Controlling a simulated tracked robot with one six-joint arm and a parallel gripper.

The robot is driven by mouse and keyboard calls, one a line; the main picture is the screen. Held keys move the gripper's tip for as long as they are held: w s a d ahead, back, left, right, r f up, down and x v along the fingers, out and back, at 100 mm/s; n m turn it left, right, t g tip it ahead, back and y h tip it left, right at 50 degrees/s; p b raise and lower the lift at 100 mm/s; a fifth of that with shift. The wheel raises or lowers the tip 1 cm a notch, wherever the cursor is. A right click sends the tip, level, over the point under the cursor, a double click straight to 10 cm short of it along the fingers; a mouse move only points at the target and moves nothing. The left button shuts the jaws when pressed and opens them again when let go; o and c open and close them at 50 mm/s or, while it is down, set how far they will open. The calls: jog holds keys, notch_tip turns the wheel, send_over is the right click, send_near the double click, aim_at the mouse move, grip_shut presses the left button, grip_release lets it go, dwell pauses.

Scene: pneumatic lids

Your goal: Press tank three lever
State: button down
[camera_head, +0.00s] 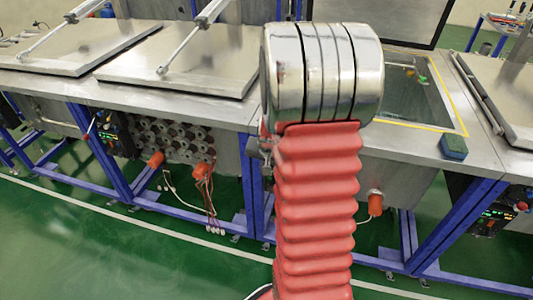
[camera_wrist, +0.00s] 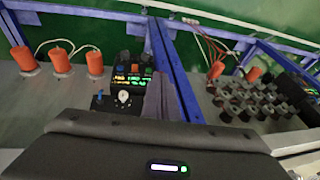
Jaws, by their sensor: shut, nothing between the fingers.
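In the wrist view, a control panel (camera_wrist: 130,77) with lit displays and coloured buttons is mounted beside a blue frame post. No tank number is readable. My gripper (camera_wrist: 158,82) shows as a narrow greyish shape, fingers together and empty, above its dark housing. It overlaps the right side of the panel in the picture; I cannot tell contact. In the head view my red-sleeved arm hides the middle, and the gripper is hidden. Another panel (camera_head: 495,215) shows at right.
An open tank (camera_head: 415,95) stands right of my arm, its lid (camera_head: 388,20) raised. Two closed lids (camera_head: 185,65) (camera_head: 70,45) lie to the left. A green-blue block (camera_head: 453,148) sits on the steel edge. Blue frames (camera_head: 440,235) and orange cylinders (camera_wrist: 60,62) border the panels.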

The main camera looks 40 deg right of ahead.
notch_tip(320, 180, down, 7)
jog(key=h, duration=0.1)
jog(key=shift+s+a+t, duration=0.15)
jog(key=shift+a+t, duration=0.2)
jog(key=shift+t, duration=0.05)
jog(key=shift+r, duration=0.25)
dwell(1.3)
jog(key=shift+r, duration=0.6)
jog(key=shift+r, duration=0.1)
jog(key=v, duration=1.3)
jog(key=shift+a+r, duration=0.2)
jog(key=shift+r, duration=0.05)
